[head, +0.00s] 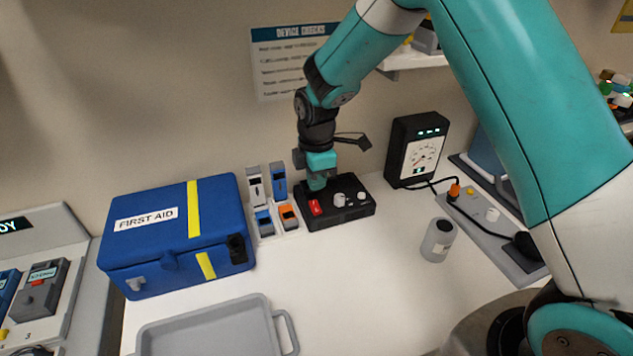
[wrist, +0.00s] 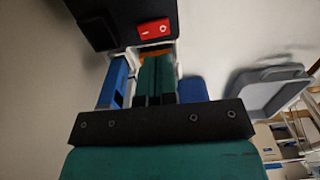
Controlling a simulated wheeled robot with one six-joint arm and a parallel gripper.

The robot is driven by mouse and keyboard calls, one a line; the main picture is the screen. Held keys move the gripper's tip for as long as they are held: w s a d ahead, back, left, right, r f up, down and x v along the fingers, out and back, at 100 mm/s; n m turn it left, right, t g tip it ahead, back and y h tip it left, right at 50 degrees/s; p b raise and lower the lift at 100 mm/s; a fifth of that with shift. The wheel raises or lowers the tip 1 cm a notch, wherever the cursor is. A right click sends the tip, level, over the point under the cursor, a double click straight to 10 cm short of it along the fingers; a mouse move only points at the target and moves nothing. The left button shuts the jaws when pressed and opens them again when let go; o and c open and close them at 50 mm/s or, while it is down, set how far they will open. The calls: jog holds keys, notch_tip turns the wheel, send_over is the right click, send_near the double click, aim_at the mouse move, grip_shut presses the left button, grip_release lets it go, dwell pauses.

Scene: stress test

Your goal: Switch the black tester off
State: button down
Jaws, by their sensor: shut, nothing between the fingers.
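A low black box (head: 355,212) with a red rocker switch (head: 316,207) and light knobs on top sits on the white bench; I take it as the black tester. My gripper (head: 317,186) is shut and empty, pointing down at the box's left end, just behind the switch. In the wrist view my gripper (wrist: 157,58) has its teal fingers together, a little short of the red switch (wrist: 154,29), which bears white marks. The black box (wrist: 100,15) is partly cut off there. I cannot tell whether the fingers touch the box or which way the rocker is tilted.
Blue and orange handheld devices in a white rack (head: 266,233) stand close left of the box, beside a blue first aid case (head: 170,262). A black gauge unit (head: 397,160) with lit display stands right. A grey tray (head: 265,318) and grey cylinder (head: 437,242) stand in front.

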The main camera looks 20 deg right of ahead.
notch_tip(320, 180, up, 9)
jog(key=s+b, duration=0.1)
jog(key=shift+s+b, duration=0.15)
jog(key=shift+b, duration=0.25)
jog(key=s+d+m+t, duration=0.1)
jog(key=s+d+m, duration=0.4)
jog(key=s+m, duration=0.4)
jog(key=s+d+m+t, duration=0.2)
jog(key=s+d+m, duration=0.3)
jog(key=s+m, duration=0.4)
jog(key=s+a+r+n+g+y, duration=0.1)
jog(key=s+a+r+n+y, duration=0.1)
jog(key=s+a, duration=0.3)
jog(key=s+a+r+n+g+y, duration=0.2)
jog(key=s+a+r+n, duration=0.2)
jog(key=a, duration=0.5)
jog(key=shift+s+a+r+n, duration=0.15)
jog(key=shift+s+r+n, duration=0.3)
jog(key=shift+r, duration=0.3)
jog(key=shift+w, duration=0.1)
